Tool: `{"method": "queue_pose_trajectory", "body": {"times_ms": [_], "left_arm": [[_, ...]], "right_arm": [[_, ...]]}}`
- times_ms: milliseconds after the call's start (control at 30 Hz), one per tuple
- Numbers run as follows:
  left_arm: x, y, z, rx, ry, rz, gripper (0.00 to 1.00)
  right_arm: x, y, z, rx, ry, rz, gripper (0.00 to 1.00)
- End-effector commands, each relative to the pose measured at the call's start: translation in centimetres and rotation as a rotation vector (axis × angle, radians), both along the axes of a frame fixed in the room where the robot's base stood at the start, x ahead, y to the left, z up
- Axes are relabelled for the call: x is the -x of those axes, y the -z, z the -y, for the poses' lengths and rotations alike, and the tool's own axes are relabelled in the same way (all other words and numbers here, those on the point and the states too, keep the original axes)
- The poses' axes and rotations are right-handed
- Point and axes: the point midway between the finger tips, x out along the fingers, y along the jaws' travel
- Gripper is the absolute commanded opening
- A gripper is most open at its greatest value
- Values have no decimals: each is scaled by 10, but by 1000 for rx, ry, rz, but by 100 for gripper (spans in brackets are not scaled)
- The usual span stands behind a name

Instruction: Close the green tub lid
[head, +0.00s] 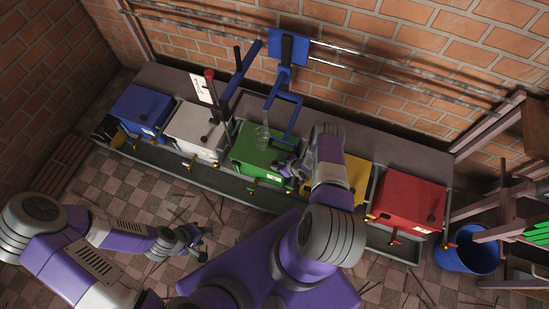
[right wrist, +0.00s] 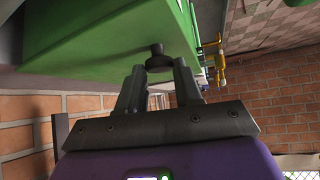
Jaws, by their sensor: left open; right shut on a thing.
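The green tub (head: 245,160) stands in the middle of the row. Its green lid (right wrist: 90,35) fills the upper left of the right wrist view, with a black knob (right wrist: 157,57) on it. My right gripper (head: 283,167) is at the lid's right side. In the right wrist view its fingers (right wrist: 158,85) are shut on the knob. The lid looks flat over the tub, but I cannot tell whether a gap is left at its edge. My left gripper (head: 203,240) is open and empty, over the floor in front of the row.
A blue tub (head: 143,108), a white tub (head: 195,130), a yellow tub (head: 357,180) and a red tub (head: 410,198) flank the green one. A blue lever frame (head: 285,85) stands behind. Brass taps line the front. A blue bucket (head: 466,256) stands at right.

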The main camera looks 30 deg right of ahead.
Motion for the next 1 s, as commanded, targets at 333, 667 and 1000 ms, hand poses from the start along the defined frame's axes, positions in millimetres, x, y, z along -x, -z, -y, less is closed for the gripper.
{"method": "queue_pose_trajectory", "body": {"times_ms": [333,667,1000], "left_arm": [[0,0,0,0,0,-1,42],[0,0,0,0,0,-1,42],[0,-19,0,0,0,0,42]], "right_arm": [[4,2,-7,-11,-8,-4,44],[3,1,-4,-7,-6,-3,60],[27,-28,6,-7,-2,-5,60]]}}
